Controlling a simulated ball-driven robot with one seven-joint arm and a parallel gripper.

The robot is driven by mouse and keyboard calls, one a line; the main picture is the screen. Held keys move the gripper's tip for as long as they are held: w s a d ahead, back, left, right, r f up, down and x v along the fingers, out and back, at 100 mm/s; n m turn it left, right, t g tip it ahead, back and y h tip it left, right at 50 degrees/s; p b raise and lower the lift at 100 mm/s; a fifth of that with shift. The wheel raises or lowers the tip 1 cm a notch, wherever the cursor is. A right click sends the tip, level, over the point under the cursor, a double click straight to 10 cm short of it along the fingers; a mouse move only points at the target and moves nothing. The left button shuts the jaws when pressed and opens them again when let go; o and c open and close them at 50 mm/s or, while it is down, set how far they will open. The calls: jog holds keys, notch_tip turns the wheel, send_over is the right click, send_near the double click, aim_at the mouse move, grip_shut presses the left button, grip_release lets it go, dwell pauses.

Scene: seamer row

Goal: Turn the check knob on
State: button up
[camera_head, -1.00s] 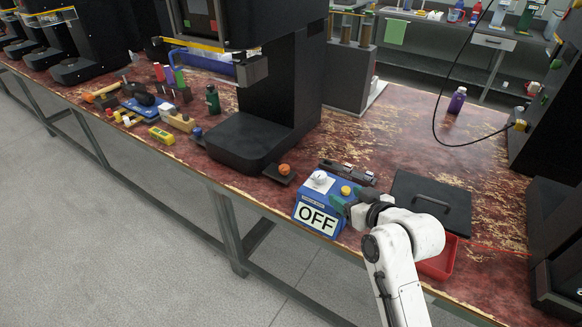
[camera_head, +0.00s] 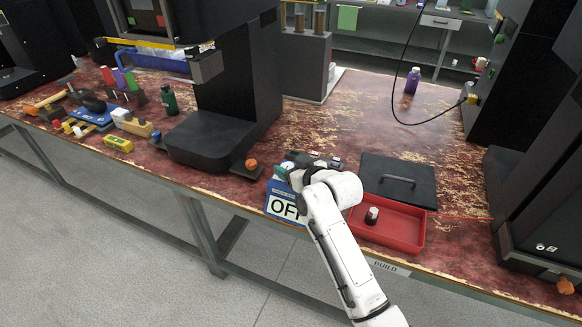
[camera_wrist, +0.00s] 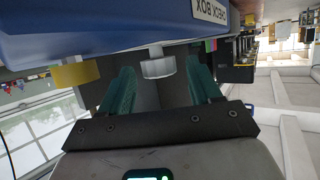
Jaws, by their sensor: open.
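The blue check box (camera_head: 278,194) stands near the table's front edge with a sign reading OFF, partly covered by my arm. My gripper (camera_head: 282,172) is at the top of the box in the head view, and the knob is mostly hidden there. In the wrist view the blue check box (camera_wrist: 130,22) fills the top. Its white knob (camera_wrist: 158,66) lies between the green fingers of my open gripper (camera_wrist: 160,72), with a gap on each side. A yellow button (camera_wrist: 76,73) sits left of the knob, outside the left finger.
A red tray (camera_head: 400,240) with a small jar (camera_head: 372,215) stands right of my arm. Behind it lies a black lid with a handle (camera_head: 398,180). An orange knob on a dark base (camera_head: 250,165) is left of the box, beside a black machine (camera_head: 215,140).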

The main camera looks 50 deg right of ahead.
jog(key=shift+w, duration=0.1)
jog(key=c, duration=1)
